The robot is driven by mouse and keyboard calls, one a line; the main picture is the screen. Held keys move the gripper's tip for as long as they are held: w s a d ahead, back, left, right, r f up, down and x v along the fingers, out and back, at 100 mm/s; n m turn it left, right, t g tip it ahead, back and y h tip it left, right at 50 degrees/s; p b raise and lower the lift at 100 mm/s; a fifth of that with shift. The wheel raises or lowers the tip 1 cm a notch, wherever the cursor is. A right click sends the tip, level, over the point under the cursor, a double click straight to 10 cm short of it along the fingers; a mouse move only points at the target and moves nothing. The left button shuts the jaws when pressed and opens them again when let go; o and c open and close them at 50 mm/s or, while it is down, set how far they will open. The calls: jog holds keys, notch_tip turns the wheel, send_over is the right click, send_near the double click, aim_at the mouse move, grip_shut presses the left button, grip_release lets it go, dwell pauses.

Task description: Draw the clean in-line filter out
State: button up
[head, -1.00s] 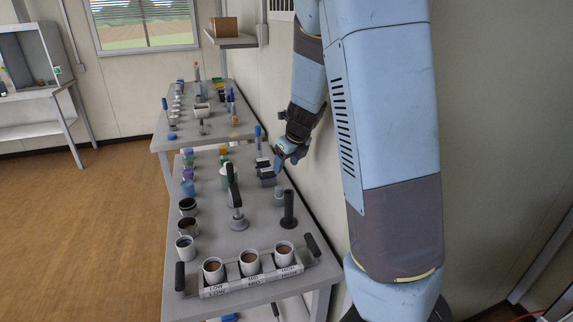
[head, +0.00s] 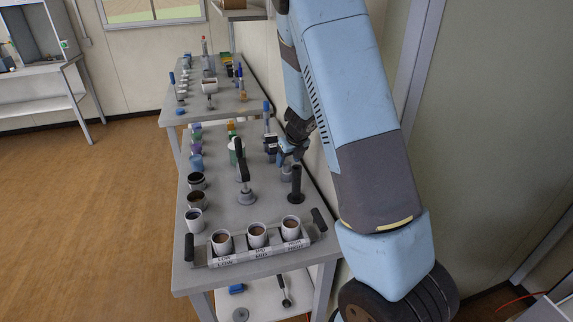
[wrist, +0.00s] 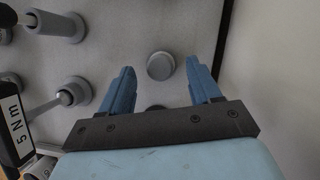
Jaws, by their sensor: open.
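My gripper (head: 287,150) is over the right side of the near bench, close to the wall. In the wrist view its two blue fingers (wrist: 160,66) are apart with nothing held between them. A round grey cap (wrist: 160,66) shows beyond the fingers, between their tips. It may be the top of the in-line filter, but I cannot tell whether it is the clean one. A small grey piece (head: 287,172) stands just below the gripper in the head view. A second round part (wrist: 155,108) is mostly hidden behind the gripper's dark bar.
A black post (head: 296,185) stands near the gripper, and a black-handled tool (head: 243,172) stands to its left. A tray (head: 258,258) with three cups is at the bench front. A tool marked 5 Nm (wrist: 14,120) and grey posts (wrist: 72,92) are at the left.

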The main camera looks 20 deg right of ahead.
aim_at(287, 163)
jog(key=shift+x, duration=1.6)
grip_shut()
jog(key=c, duration=0.6)
grip_release()
jog(key=c, duration=0.6)
jog(key=shift+o, duration=0.2)
jog(key=shift+w+r, duration=0.1)
jog(key=shift+r, duration=0.7)
jog(key=shift+r, duration=2.8)
